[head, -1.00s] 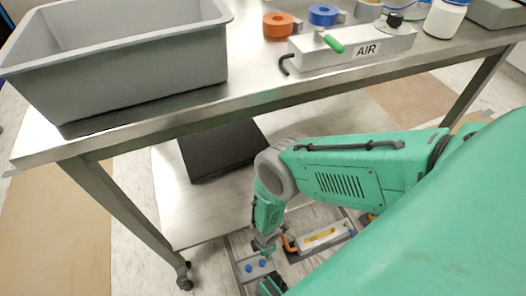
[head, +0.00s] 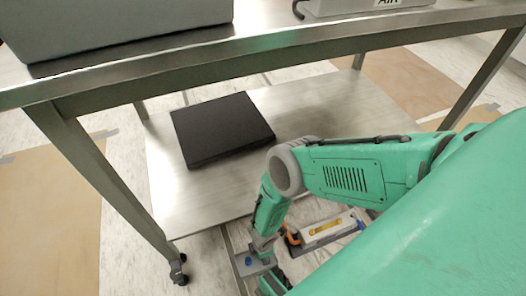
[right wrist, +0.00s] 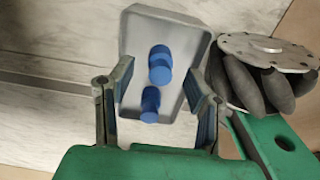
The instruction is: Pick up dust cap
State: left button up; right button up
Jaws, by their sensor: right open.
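Blue round caps (right wrist: 160,66), which look like the dust caps, sit in a small grey tray (right wrist: 133,35). Another blue piece (right wrist: 150,104) lies nearer to me in the same tray. My right gripper (right wrist: 160,76) is open, with one finger on each side of the tray and the blue pieces between them. No contact with a cap is visible. In the head view my right arm reaches down beside the tray (head: 248,265), and its fingers are largely hidden. My left gripper is not in view.
A metal table (head: 290,52) stands ahead, with a grey bin (head: 110,22) on top and a black flat box (head: 222,128) on its lower shelf (head: 330,115). A white-grey device with a yellow handle (head: 325,229) lies right of the tray.

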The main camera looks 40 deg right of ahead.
jog(key=shift+d+f, duration=0.1)
jog(key=shift+f, duration=0.5)
jog(key=shift+d, duration=0.15)
jog(key=c, duration=0.7)
jog(key=shift+c, duration=0.7)
